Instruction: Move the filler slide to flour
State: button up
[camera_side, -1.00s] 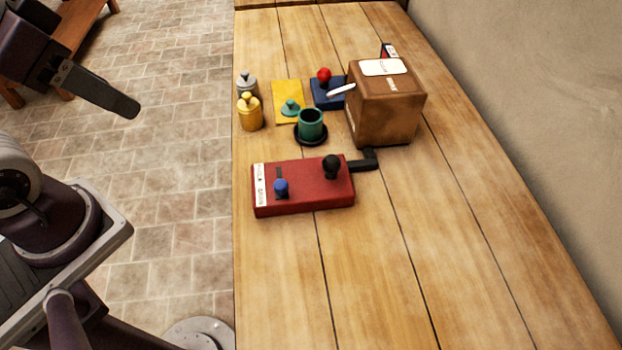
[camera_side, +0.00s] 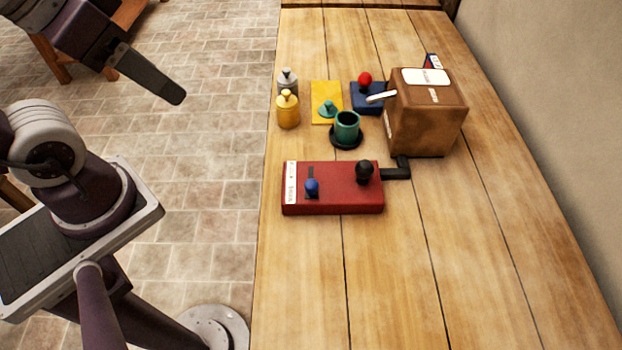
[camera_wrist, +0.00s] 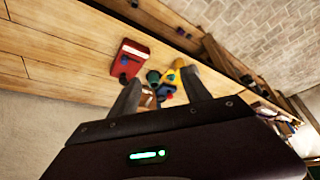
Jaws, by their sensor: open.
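A red box (camera_side: 335,200) lies on the bench in the side view. A blue knob (camera_side: 312,186) stands at a short dark slot near its left end, beside a white label (camera_side: 290,183) too small to read. I cannot tell which knob is the filler slide or which position is flour. A black knob (camera_side: 365,171) stands near the right end. The red box also shows in the wrist view (camera_wrist: 128,61). My gripper (camera_side: 178,97) is up at the left, over the floor and apart from the box. In the wrist view its two fingers (camera_wrist: 163,88) are spread with nothing held between them.
A brown box (camera_side: 425,120) with a pale lever stands behind the red box. A green cup (camera_side: 347,126), yellow canister (camera_side: 288,110), grey canister (camera_side: 288,80), yellow sheet (camera_side: 324,92) and red-knobbed blue block (camera_side: 366,98) stand nearby. The front bench is clear. A wall rises at right.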

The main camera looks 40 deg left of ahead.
jog(key=shift+c, duration=0.3)
jog(key=shift+w+d, duration=0.1)
jog(key=shift+c, duration=0.9)
jog(key=g, duration=0.5)
send_over(312, 183)
jog(key=f, duration=1.4)
jog(key=shift+a+f, duration=0.15)
jog(key=shift+a, duration=0.05)
jog(key=shift+g, duration=0.3)
jog(key=f, duration=0.7)
jog(key=shift+d+f, duration=0.2)
jog(key=shift+f, duration=0.2)
grip_shut()
